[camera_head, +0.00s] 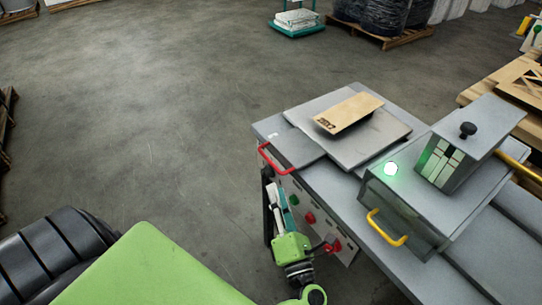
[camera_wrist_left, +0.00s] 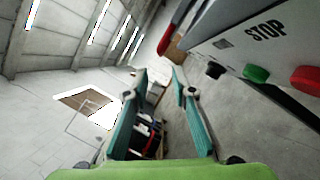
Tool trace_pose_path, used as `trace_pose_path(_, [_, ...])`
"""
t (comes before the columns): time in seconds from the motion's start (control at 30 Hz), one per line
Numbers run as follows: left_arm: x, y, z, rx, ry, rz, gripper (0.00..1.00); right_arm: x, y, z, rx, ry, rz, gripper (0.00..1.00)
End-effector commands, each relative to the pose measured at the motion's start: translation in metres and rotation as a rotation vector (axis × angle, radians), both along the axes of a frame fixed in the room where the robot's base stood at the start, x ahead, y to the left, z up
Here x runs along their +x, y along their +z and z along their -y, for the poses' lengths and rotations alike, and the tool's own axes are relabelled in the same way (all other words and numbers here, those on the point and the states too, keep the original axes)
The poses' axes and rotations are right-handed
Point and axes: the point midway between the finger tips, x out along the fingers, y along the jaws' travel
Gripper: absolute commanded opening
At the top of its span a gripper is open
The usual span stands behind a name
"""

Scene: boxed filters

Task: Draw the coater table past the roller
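The coater table (camera_head: 308,112) is a grey flat plate on top of the machine, with a wooden board (camera_head: 348,112) lying on it. A red handle (camera_head: 272,160) is on the near left end of the sliding part. The grey housing (camera_head: 420,200) stands to the right, with a yellow handle (camera_head: 386,228) and a lit green lamp; the roller itself cannot be made out. My left gripper (camera_head: 279,196) is below the red handle, beside the front panel, apart from the handle. In the left wrist view its teal fingers (camera_wrist_left: 160,85) are spread with nothing between them. My right gripper is not in view.
The front panel has a green button (camera_wrist_left: 256,73), a red button (camera_wrist_left: 306,78) and a black knob (camera_wrist_left: 214,71) close to my left gripper. The floor (camera_head: 150,110) left of the machine is clear.

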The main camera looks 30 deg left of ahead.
Motion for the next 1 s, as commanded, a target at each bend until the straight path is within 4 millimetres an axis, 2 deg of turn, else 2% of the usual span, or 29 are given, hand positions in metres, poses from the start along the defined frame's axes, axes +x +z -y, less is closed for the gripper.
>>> trace_pose_path(0.03, [0.007, 0.007, -0.007, 0.005, -0.001, 0.003, 0.24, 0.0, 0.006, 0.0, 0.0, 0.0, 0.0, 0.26])
trace_pose_path(0.3, [0.045, 0.019, -0.05, 0.007, -0.001, 0.001, 0.24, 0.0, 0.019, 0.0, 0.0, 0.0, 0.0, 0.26])
trace_pose_path(0.5, [0.066, 0.024, -0.073, 0.007, -0.002, -0.001, 0.24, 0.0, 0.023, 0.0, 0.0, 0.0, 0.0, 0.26])
trace_pose_path(0.7, [0.075, 0.025, -0.084, 0.005, -0.004, -0.003, 0.24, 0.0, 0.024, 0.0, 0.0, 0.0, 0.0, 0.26])
trace_pose_path(0.97, [0.076, 0.025, -0.085, 0.005, -0.004, -0.003, 0.24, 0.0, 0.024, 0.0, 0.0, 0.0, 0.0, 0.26])
trace_pose_path(1.0, [0.076, 0.025, -0.085, 0.005, -0.004, -0.003, 0.22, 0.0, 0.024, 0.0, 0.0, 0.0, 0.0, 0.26])
